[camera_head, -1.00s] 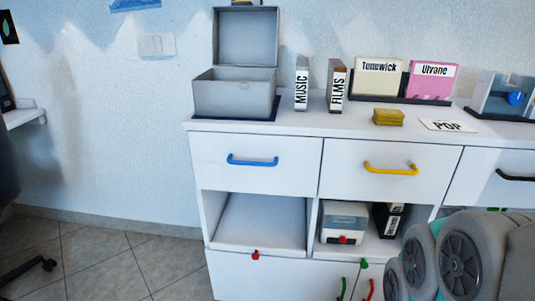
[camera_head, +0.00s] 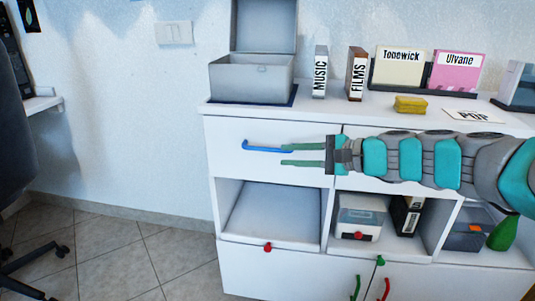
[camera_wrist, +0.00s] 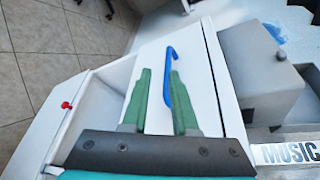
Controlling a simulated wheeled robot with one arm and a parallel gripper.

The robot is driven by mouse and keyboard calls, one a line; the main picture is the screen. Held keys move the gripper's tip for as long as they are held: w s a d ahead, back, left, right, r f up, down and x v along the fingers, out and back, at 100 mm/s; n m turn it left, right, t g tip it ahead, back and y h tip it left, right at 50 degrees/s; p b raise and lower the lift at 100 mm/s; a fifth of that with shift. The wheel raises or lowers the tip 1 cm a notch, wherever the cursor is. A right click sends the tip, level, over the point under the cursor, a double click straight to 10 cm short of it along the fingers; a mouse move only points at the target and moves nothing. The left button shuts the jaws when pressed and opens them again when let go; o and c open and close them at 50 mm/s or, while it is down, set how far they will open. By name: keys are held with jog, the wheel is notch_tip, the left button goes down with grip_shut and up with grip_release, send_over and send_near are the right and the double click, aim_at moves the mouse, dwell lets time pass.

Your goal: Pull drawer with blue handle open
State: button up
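The drawer (camera_head: 228,163) is a white front at the top left of the white cabinet, and it looks shut. Its blue handle (camera_head: 258,147) is a bar across the upper part of the front; its right end is partly hidden by my gripper in the head view. My gripper (camera_head: 284,155) has two green fingers, open and empty, pointing left in front of the drawer's right half.
A grey open box (camera_head: 252,78), a music binder (camera_head: 320,72) and a films binder (camera_head: 356,74) stand on the cabinet top (camera_head: 345,110). Below the drawer is an empty open compartment (camera_head: 275,213).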

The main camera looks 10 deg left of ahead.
aim_at(274, 150)
jog(key=shift+w+d+r+m+t, duration=0.15)
jog(key=shift+w+m+t, duration=0.25)
jog(key=shift+w, duration=0.5)
jog(key=x, duration=0.7)
jog(key=shift+a, duration=0.3)
grip_shut()
dwell(0.4)
